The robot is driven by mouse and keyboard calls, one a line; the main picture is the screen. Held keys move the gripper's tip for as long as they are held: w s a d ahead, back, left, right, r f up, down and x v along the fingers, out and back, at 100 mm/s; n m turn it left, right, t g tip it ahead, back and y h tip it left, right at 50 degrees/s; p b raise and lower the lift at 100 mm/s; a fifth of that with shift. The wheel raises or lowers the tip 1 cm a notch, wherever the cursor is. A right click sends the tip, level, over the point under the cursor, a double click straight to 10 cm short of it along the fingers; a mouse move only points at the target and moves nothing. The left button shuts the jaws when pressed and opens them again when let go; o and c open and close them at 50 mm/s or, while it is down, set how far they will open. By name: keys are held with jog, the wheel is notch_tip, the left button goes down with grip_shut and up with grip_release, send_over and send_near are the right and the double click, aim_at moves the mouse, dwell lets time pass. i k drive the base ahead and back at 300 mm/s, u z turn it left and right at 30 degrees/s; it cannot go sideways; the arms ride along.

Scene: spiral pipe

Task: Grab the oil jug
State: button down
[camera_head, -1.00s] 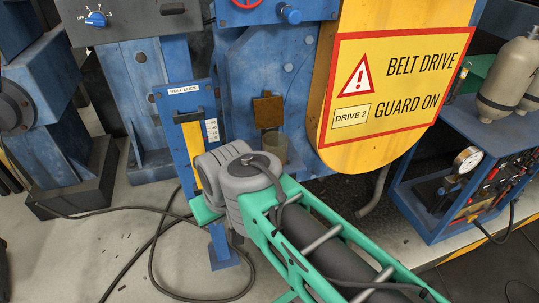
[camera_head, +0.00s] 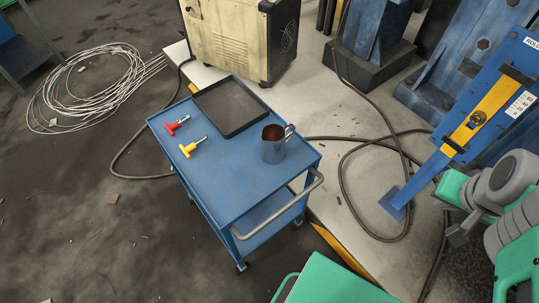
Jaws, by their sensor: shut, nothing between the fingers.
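The oil jug (camera_head: 273,151) is a grey metal jug with an open top and a brownish inside. It stands upright near the right edge of the blue cart's top (camera_head: 222,178). Its handle shows at its upper right. Green and grey parts of my arm show at the right edge and well to the right of the jug. I cannot make out my gripper's fingers in this view. Nothing of my arm touches the jug or the cart.
A black tray (camera_head: 262,122), a red-handled tool (camera_head: 172,129) and a yellow-handled tool (camera_head: 185,152) lie on the cart. The cart's push handle (camera_head: 300,204) is at its right. A beige cabinet (camera_head: 240,40) stands behind. Cables (camera_head: 345,190) lie on the floor. Blue machinery (camera_head: 475,110) is at right.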

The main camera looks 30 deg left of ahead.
aim_at(271, 153)
jog(key=z, duration=0.05)
jog(key=k, duration=0.55)
jog(key=z, duration=0.9)
jog(key=i, duration=0.75)
jog(key=u, duration=2.5)
jog(key=i, duration=0.45)
jog(key=u, duration=0.3)
jog(key=k, duration=1.25)
jog(key=u, duration=0.4)
jog(key=i, duration=0.7)
jog(key=u, duration=0.2)
